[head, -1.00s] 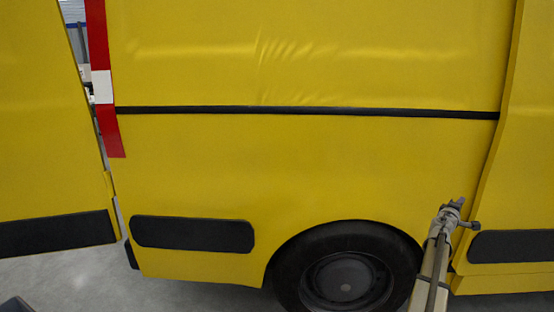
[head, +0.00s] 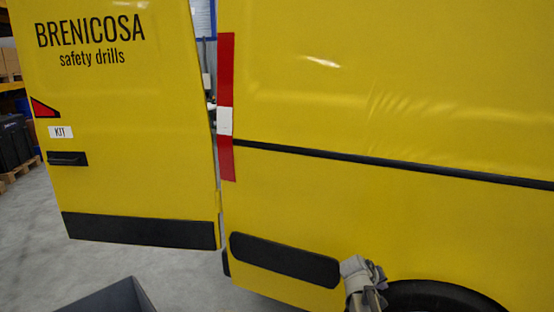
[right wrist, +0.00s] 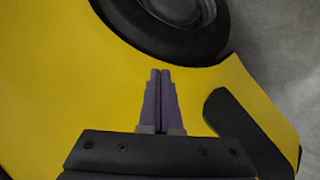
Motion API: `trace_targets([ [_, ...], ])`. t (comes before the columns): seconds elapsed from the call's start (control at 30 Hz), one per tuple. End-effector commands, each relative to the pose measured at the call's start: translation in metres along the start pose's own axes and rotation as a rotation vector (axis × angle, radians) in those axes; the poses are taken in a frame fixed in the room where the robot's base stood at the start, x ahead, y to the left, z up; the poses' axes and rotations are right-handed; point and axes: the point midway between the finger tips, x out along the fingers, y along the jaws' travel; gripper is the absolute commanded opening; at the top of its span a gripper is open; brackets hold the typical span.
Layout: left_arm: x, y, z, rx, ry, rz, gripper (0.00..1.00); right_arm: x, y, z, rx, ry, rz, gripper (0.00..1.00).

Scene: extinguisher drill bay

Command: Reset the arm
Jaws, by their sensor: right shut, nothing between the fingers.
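My right arm shows at the lower middle of the head view, in front of the yellow van's side, with its gripper (head: 365,282) low beside the rear wheel. In the right wrist view my right gripper (right wrist: 161,80) has its two fingers together with nothing between them. Behind the fingers are the yellow van side (right wrist: 60,100) and the dark wheel (right wrist: 170,25). I cannot tell the gap between fingers and van. My left gripper is not in view.
The yellow van (head: 380,90) fills the right of the head view. Its open rear door (head: 130,180), lettered BRENICOSA, stands at the left. A dark grey bin (head: 110,298) shows at the bottom. Dark cases (head: 14,143) on a pallet stand far left. Grey floor (head: 180,270) is clear beneath the door.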

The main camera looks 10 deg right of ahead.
Motion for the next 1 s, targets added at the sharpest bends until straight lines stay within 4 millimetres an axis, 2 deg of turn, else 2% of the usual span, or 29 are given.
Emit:
trace_targets([
  [0.03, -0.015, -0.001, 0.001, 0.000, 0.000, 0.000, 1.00, -0.034, -0.025, 0.004, -0.019, -0.011, -0.061, 0.00],
  [0.17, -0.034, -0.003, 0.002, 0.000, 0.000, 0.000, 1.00, -0.098, -0.092, 0.022, -0.070, -0.066, -0.217, 0.00],
  [0.3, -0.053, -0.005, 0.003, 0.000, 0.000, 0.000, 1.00, -0.170, -0.153, 0.055, -0.155, -0.137, -0.378, 0.00],
  [0.4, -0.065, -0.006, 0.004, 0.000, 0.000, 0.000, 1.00, -0.218, -0.185, 0.083, -0.225, -0.190, -0.476, 0.00],
  [0.5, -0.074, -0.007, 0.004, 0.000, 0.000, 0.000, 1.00, -0.257, -0.207, 0.109, -0.291, -0.236, -0.554, 0.00],
  [0.6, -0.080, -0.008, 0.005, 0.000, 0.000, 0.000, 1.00, -0.285, -0.220, 0.130, -0.343, -0.272, -0.607, 0.00],
  [0.7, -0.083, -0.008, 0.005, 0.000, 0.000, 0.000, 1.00, -0.301, -0.227, 0.142, -0.376, -0.295, -0.638, 0.00],
  [0.8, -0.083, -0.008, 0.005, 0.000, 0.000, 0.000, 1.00, -0.307, -0.231, 0.148, -0.391, -0.305, -0.651, 0.00],
  [1.0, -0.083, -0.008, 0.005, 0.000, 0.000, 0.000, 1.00, -0.307, -0.232, 0.149, -0.392, -0.308, -0.653, 0.00],
])
